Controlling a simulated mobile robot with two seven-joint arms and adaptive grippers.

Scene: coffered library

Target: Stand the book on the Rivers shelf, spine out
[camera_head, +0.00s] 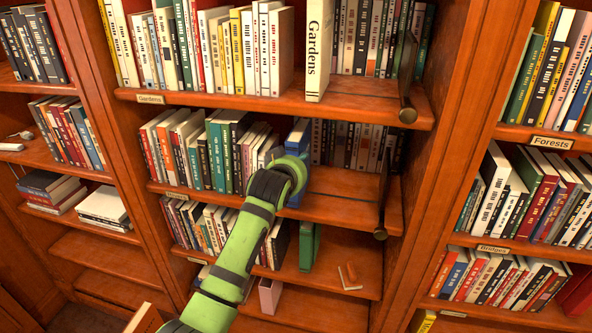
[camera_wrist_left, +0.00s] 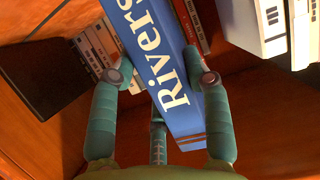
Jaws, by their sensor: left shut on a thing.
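A blue book (camera_head: 298,137) is at the middle shelf of the central bookcase, right of a row of books. In the left wrist view the blue book (camera_wrist_left: 172,92) shows white lettering "Rivers" on its spine, which faces my wrist. My left gripper (camera_head: 293,160) is shut on it, one finger on each side; the fingers also show in the left wrist view (camera_wrist_left: 163,78). My arm hides part of the book and of the row. The middle shelf (camera_head: 340,205) has a label that I cannot read. My right gripper is not in view.
Bare shelf board lies right of the blue book, before a dark bookend (camera_head: 382,200) at the right end. More books stand behind. Above, a white "Gardens" book (camera_head: 317,50) stands on the Gardens shelf (camera_head: 380,100). Below, a green book (camera_head: 309,246) stands beside other books.

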